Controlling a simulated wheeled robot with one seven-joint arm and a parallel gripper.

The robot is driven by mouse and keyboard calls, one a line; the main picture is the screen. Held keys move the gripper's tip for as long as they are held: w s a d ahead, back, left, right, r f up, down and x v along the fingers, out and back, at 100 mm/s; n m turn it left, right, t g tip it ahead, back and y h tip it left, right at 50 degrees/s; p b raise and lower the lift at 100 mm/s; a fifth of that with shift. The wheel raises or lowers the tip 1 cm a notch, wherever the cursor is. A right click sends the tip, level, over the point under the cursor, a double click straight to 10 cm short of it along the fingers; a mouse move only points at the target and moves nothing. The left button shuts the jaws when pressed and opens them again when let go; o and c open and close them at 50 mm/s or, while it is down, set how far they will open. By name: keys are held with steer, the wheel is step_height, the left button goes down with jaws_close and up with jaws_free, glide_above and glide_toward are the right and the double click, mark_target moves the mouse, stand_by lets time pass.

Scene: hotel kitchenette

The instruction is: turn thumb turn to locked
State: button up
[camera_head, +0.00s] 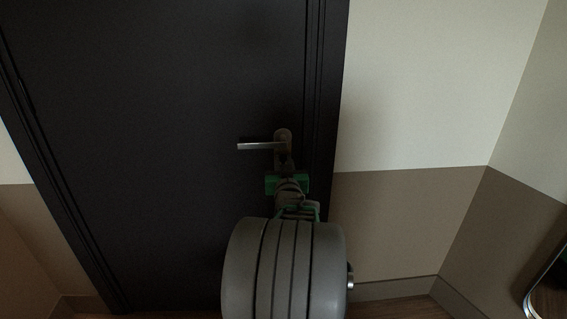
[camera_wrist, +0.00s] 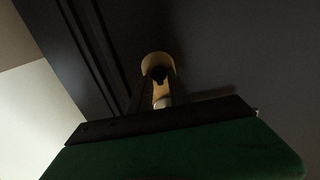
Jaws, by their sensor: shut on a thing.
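The thumb turn (camera_wrist: 159,73) is a small dark piece on the rounded brass-coloured plate (camera_wrist: 157,58), seen in the wrist view between my fingertips. Its angle is too dark to tell. My gripper (camera_wrist: 161,80) is shut on it, one finger on each side. In the head view my gripper (camera_head: 284,162) reaches the lower part of the door plate (camera_head: 283,134), just under the lever handle (camera_head: 259,146). The thumb turn is hidden there behind my gripper and wrist.
The dark door (camera_head: 150,130) is closed in its dark frame (camera_head: 327,90). A beige and brown wall (camera_head: 410,210) stands to the right. A dark-edged object (camera_head: 545,285) shows at the lower right edge. The wooden floor (camera_head: 385,309) shows little.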

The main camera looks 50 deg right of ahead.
jaws_close()
steer(key=shift+m, duration=0.3)
steer(key=shift+s+f+m+b, duration=0.1)
steer(key=shift+m+b, duration=0.55)
steer(key=shift+m, duration=0.55)
steer(key=m+b, duration=0.1)
steer(key=m, duration=0.4)
steer(key=shift+d+m, duration=0.15)
steer(key=shift+m, duration=0.15)
steer(key=m, duration=0.4)
steer(key=shift+s+f, duration=0.1)
steer(key=m, duration=0.5)
steer(key=shift+d+f, duration=0.1)
steer(key=shift+m, duration=0.3)
